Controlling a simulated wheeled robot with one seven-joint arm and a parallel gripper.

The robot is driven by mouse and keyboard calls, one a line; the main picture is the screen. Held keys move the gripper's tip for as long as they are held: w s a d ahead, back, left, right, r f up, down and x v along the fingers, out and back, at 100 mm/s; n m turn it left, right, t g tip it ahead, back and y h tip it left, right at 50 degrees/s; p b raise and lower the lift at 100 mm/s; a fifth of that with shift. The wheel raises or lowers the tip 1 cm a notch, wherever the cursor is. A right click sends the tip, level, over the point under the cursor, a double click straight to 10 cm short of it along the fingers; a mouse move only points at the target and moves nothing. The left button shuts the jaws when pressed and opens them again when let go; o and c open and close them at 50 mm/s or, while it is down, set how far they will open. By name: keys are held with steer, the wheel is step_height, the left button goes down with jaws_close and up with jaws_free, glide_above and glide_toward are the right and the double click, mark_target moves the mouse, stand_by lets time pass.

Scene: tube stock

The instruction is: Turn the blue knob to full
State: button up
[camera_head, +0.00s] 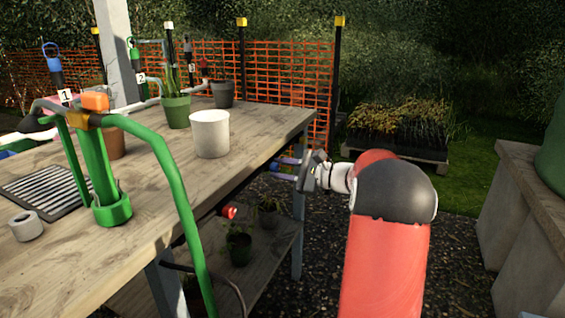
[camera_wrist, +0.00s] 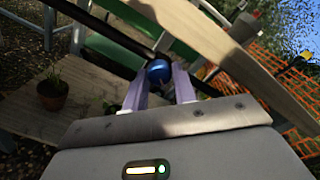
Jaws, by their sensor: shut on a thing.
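The blue knob (camera_wrist: 158,71) is a small round ball-like knob in the wrist view, on a dark bar under the edge of the workbench. My gripper (camera_wrist: 160,80) has its two pale purple fingers on either side of the knob and is shut on it. In the head view my gripper (camera_head: 287,167) is at the right edge of the bench, below the top. A small blue patch shows at its fingertips there, but the knob cannot be made out clearly. No mark showing the knob's setting is visible.
A red knob (camera_head: 230,212) sits under the bench's front edge. A white pot (camera_head: 209,134) and a green pot (camera_head: 176,112) stand on the wooden bench (camera_head: 250,118). Potted plants (camera_head: 239,247) stand on the lower shelf.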

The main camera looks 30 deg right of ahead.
steer(key=m, duration=0.5)
steer(key=shift+f+m, duration=0.15)
steer(key=shift+m, duration=0.15)
steer(key=m, duration=0.4)
steer(key=shift+m, duration=0.4)
steer(key=shift+f, duration=0.1)
steer(key=o, duration=1)
steer(key=shift+s+d, duration=0.1)
steer(key=v, duration=0.7)
steer(key=shift+s+d, duration=0.25)
